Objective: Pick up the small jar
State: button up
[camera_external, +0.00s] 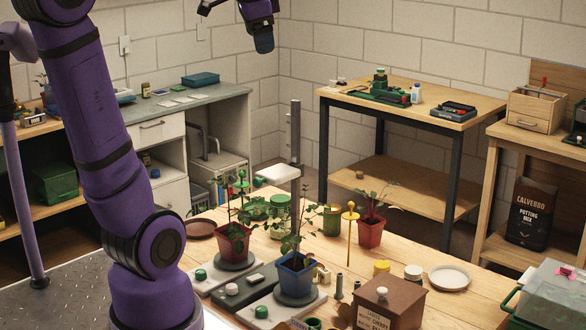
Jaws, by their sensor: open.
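My gripper (235,25) is high at the top edge of the view, partly cut off. Its dark fingers are apart with nothing between them, well above the wooden table (212,261). Several small containers could be the small jar, and I cannot tell which is meant. A small jar with a white lid (413,272) stands on the table at right of centre. A small yellow container (381,268) stands just left of it. A glass jar with a green lid (280,208) stands farther back, partly hidden by plants. Another small jar (145,90) stands on the back-left counter.
Seedlings in a red pot (233,246) and a blue pot (296,278) stand on devices at the table's front. A brown box (390,303) is at front right, a white dish (449,278) behind it. A grey post (295,135) rises from mid-table.

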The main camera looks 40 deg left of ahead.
jog(key=w+a+r+m+g+y, duration=0.1)
jog(key=w+a+m, duration=0.15)
jog(key=w, duration=0.35)
jog(key=w+a+r+m, duration=0.1)
jog(key=w+a+m, duration=0.1)
jog(key=w+a, duration=0.3)
jog(key=m+g+y, duration=0.2)
jog(key=m+g, duration=0.1)
jog(key=m, duration=0.8)
send_over(258, 202)
jog(key=w+d, duration=0.2)
jog(key=d, duration=0.1)
notch_tip(258, 202, down, 53)
jog(key=x, duration=0.5)
jog(key=shift+a+f, duration=0.15)
jog(key=shift+f, duration=0.15)
jog(key=shift+s+x, duration=0.15)
jog(key=shift+x, duration=1.15)
jog(key=shift+s+x, duration=0.15)
jog(key=shift+x, duration=1.15)
jog(key=c, duration=1.1)
